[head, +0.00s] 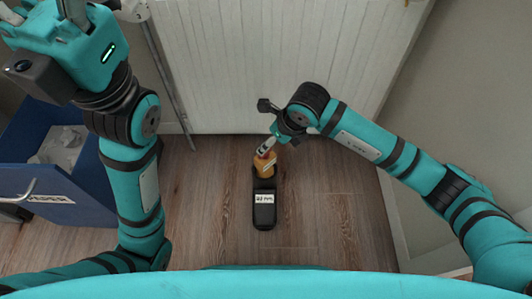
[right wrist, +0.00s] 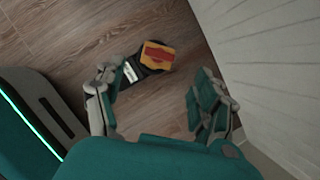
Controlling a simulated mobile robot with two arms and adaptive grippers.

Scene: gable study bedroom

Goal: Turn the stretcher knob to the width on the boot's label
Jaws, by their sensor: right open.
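The black boot (head: 264,213) lies on the wooden floor in the middle of the head view, with a white label (head: 264,198) whose print is too small to read surely. An orange stretcher (head: 264,168) with a red knob (right wrist: 158,53) is at its far end. My right gripper (head: 268,147) is just above the stretcher. In the right wrist view my right gripper (right wrist: 160,100) is open and empty, its fingers apart, with the knob beyond them. My left gripper (head: 42,10) is raised at the top left, fingers apart and partly cut off, with nothing seen between them.
A blue bin (head: 60,185) with pale contents stands at the left. A white panelled wall (head: 270,60) closes off the far side, close behind my right gripper. A grey wall (head: 455,110) is at the right. The floor (head: 335,225) around the boot is clear.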

